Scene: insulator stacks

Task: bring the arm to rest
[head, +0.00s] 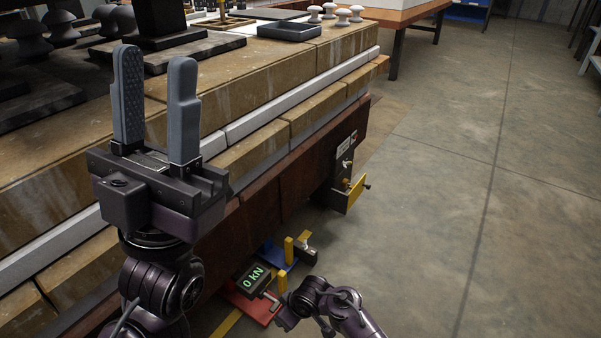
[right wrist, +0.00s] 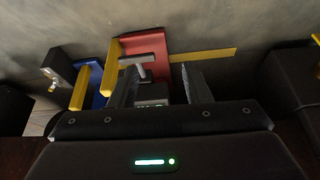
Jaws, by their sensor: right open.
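My left gripper (head: 155,57) stands upright at the left of the head view, in front of the workbench. Its two grey fingers are apart with nothing between them. My right arm comes in low at the bottom of the head view, beside the bench; its fingers are not clear there. In the right wrist view my right gripper (right wrist: 160,84) is open, its fingers apart. A grey T-shaped handle (right wrist: 143,63) on a red plate (right wrist: 150,42) shows beyond and between the fingertips; I cannot tell if they touch it. A box reading "0 kN" (head: 254,280) sits by the red plate.
The stone-topped bench (head: 240,150) fills the left. Dark grey insulators (head: 60,25), a dark tray (head: 289,31) and several white insulators (head: 343,17) stand on it. Blue and yellow fixtures (head: 280,258) sit low beside it. The concrete floor at right is clear.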

